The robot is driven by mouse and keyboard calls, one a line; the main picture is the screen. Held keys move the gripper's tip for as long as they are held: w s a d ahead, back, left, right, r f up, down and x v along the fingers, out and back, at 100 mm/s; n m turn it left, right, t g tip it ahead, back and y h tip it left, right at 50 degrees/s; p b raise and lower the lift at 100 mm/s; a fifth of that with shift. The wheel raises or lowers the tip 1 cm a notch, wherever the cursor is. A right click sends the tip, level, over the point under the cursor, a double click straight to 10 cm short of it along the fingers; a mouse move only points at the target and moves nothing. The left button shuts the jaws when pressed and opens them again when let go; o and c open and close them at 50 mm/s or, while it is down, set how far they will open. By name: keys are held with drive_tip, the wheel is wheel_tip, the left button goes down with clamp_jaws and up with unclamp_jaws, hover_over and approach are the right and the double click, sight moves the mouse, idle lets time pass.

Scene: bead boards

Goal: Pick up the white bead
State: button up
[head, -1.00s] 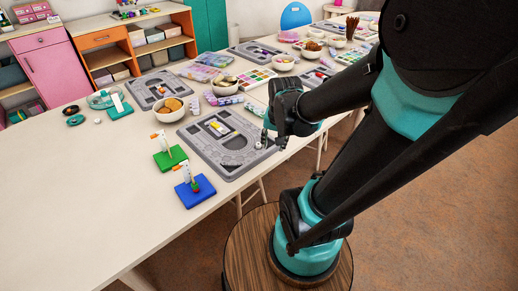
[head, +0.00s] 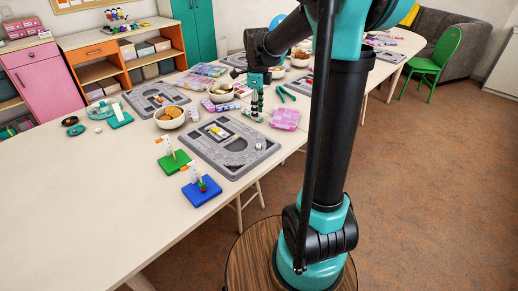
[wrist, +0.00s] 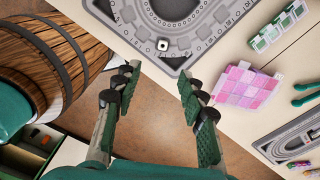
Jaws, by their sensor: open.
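The white bead (head: 259,146) lies on the right end of the near grey bead board (head: 205,153). In the wrist view the bead (wrist: 162,44) is a small white block with a dark hole, on the board (wrist: 205,50) near its edge. My gripper (head: 257,102) is above the table, behind and above the bead in the head view. In the wrist view my gripper (wrist: 157,84) has its fingers wide apart with nothing between them. The bead shows beyond the fingertips, between the two fingers' lines and not touching them.
A pink bead box (head: 286,118) and green pliers (head: 287,92) lie right of the board. A bowl (head: 170,117) stands behind it. Green (head: 174,163) and blue (head: 199,192) bases with small posts stand at its left. The table's front left is clear.

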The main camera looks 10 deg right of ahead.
hover_over(259, 149)
drive_tip(key=f, duration=1)
drive_tip(key=shift+w+a+f, duration=0.2)
drive_tip(key=shift+w+f, duration=0.15)
drive_tip(key=shift+w+d+f, duration=0.1)
drive_tip(key=shift+f, duration=1.25)
drive_tip(key=shift+w+d+f, duration=0.1)
drive_tip(key=shift+f, duration=1.25)
drive_tip(key=c, duration=0.8)
